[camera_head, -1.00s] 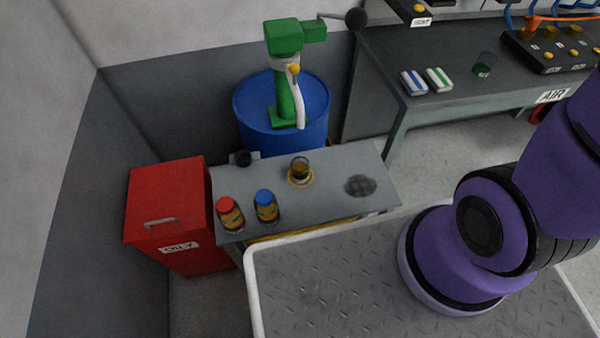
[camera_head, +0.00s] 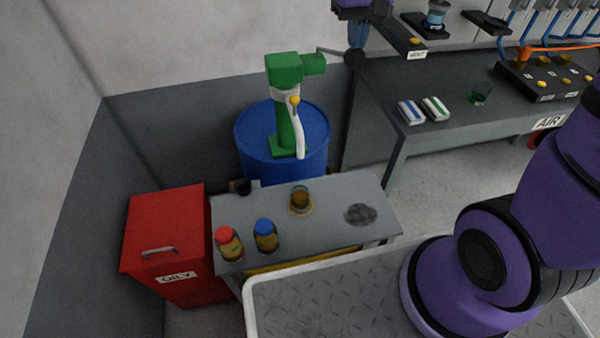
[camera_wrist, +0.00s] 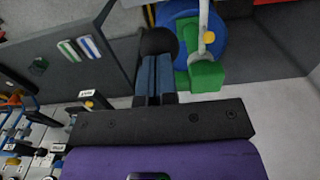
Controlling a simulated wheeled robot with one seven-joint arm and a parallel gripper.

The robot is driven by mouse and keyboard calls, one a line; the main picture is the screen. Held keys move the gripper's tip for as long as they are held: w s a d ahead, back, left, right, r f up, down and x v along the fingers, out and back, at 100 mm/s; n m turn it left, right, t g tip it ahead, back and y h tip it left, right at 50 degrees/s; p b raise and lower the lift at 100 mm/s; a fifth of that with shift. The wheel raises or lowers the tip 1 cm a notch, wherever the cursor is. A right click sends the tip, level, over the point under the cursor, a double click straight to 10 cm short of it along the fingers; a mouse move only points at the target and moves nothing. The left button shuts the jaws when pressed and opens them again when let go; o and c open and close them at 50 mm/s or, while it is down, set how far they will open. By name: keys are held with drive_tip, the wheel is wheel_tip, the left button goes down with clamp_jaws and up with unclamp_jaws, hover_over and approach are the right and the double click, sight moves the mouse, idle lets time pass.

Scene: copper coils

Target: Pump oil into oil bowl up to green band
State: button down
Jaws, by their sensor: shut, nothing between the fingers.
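The green pump (camera_head: 286,72) stands on the blue drum (camera_head: 258,140); it also shows in the wrist view (camera_wrist: 205,74). Its lever runs right to a black ball knob (camera_head: 355,58). My gripper (camera_head: 357,44) is shut and empty, its blue fingertips right at the knob from above. In the wrist view my fingers (camera_wrist: 156,66) overlap the black knob (camera_wrist: 158,41); I cannot tell whether they touch. The pump's pale spout hose hangs down toward a glass bowl (camera_head: 301,198) holding amber oil on the small grey table (camera_head: 335,190). A green band on it is too small to make out.
A red-capped jar (camera_head: 228,243) and blue-capped jar (camera_head: 265,236) stand at the table's front left. A red bin (camera_head: 165,235) stands left. The workbench (camera_head: 450,80) at right holds striped packs (camera_head: 411,112), a glass with green (camera_head: 480,94) and valve blocks.

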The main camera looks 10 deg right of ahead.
drive_tip(key=shift+s+f, duration=0.35)
drive_tip(key=shift+f, duration=1)
drive_tip(key=shift+s+f, duration=0.4)
drive_tip(key=shift+f, duration=1)
drive_tip(key=shift+s+f, duration=0.35)
drive_tip(key=shift+f, duration=1.1)
wheel_tip(320, 180, down, 7)
drive_tip(key=shift+w, duration=0.15)
approach(357, 67)
drive_tip(key=shift+w+f, duration=0.15)
drive_tip(key=shift+w, duration=0.45)
drive_tip(key=shift+w+f, duration=0.15)
drive_tip(key=shift+w, duration=0.4)
